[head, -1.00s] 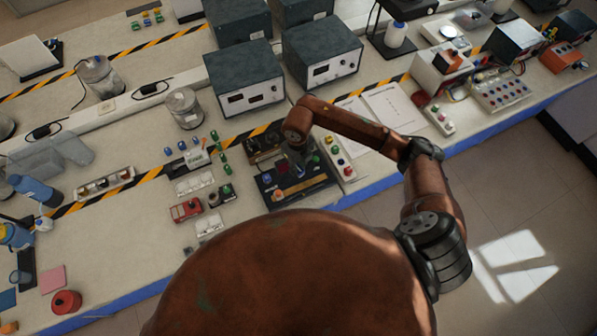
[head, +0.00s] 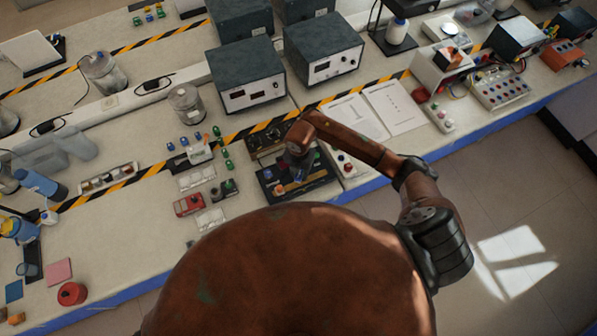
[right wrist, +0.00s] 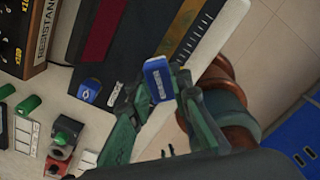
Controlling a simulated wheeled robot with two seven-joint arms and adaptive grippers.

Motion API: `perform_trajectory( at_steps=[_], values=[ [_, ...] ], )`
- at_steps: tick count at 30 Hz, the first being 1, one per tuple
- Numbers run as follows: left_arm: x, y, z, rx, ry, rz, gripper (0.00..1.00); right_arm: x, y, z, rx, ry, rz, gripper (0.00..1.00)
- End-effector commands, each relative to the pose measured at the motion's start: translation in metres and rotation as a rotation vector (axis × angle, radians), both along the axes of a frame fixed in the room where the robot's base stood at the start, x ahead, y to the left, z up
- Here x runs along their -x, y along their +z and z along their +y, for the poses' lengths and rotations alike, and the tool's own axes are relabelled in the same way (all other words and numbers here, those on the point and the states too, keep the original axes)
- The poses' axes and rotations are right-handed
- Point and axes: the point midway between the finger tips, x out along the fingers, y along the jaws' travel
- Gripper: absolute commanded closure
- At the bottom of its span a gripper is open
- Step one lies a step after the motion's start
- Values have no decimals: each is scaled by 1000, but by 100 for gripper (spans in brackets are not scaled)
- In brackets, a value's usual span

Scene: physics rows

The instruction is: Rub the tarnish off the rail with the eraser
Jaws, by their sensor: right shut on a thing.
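My right gripper (right wrist: 155,85) is shut on a blue eraser (right wrist: 159,78) with pale lettering, held between its green fingertips. The brass-yellow rail (right wrist: 186,36) lies just beyond the eraser in the right wrist view. Dark, mottled tarnish (right wrist: 192,40) shows on it. I cannot tell whether the eraser touches the rail. In the head view my right gripper (head: 298,171) is over the black board (head: 268,187), by the yellowish rail (head: 302,184), and partly hides it. The eraser is too small to make out there. My left gripper is not in view.
Beside the rail are a red strip (right wrist: 98,28) and a dark resistance box (right wrist: 30,35). Papers (head: 395,108) lie to the right. Small parts crowd the left side.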

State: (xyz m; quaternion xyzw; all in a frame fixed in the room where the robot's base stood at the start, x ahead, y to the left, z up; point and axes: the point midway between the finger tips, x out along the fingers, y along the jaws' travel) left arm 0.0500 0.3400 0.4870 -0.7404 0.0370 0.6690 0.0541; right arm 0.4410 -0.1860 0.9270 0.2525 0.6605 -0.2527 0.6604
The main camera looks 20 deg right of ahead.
Motion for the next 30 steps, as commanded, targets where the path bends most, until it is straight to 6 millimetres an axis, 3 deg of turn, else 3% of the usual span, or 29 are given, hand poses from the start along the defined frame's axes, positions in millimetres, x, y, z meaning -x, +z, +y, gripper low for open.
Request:
perform_trajectory(
  at_steps=[17, 30],
  values=[
    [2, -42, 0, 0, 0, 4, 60, 2, -59, -4, -1, -9, 2, 100],
    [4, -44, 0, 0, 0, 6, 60, -2, -58, -41, 1, 4, 1, 100]
  ],
)
